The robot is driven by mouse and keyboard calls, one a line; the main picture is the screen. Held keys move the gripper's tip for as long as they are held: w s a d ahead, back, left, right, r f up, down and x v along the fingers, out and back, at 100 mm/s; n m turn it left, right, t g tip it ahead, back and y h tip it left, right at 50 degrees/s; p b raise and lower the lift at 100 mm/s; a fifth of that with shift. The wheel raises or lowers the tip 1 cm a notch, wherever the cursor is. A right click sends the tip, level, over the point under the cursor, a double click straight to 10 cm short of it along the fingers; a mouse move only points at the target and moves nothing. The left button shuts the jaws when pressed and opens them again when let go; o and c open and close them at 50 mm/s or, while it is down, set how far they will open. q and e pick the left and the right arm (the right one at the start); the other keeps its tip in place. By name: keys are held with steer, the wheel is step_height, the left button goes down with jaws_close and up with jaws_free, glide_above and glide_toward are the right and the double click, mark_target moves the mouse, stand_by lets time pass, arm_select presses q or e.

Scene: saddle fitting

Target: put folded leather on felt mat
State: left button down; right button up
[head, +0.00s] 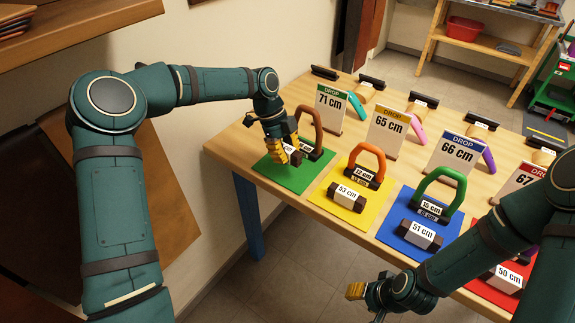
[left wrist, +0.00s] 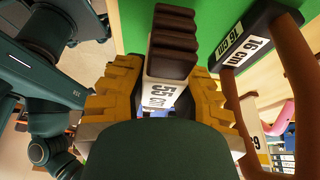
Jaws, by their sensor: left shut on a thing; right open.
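The folded leather (left wrist: 174,40) is a dark brown ribbed block with a white 55 cm label. My left gripper (head: 283,153) is shut on it, with yellow fingers on both sides in the left wrist view (left wrist: 165,100). In the head view the fingers mostly hide the leather (head: 297,158). It is over the green felt mat (head: 290,184) at the left end of the bench; I cannot tell whether it touches the mat. My right gripper (head: 362,296) is open and empty, off the bench's front edge.
A brown arch (head: 317,124) with a 16 cm base stands at the mat's back. Yellow (head: 318,197), blue (head: 385,232) and red (head: 480,287) mats to the right each hold a labelled block. Upright DROP cards, including 71 cm (head: 329,108), stand behind the mats.

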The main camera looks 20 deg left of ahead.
mark_target(287, 171)
arm_select(q)
steer(key=shift+f+b, duration=0.45)
steer(key=shift+f, duration=1.8)
steer(key=shift+f, duration=0.1)
steer(key=c, duration=0.9)
jaws_free()
steer(key=shift+o, duration=0.2)
steer(key=p+v, duration=0.2)
steer(key=v, duration=1)
steer(key=shift+d+p, duration=0.1)
steer(key=shift+p, duration=0.2)
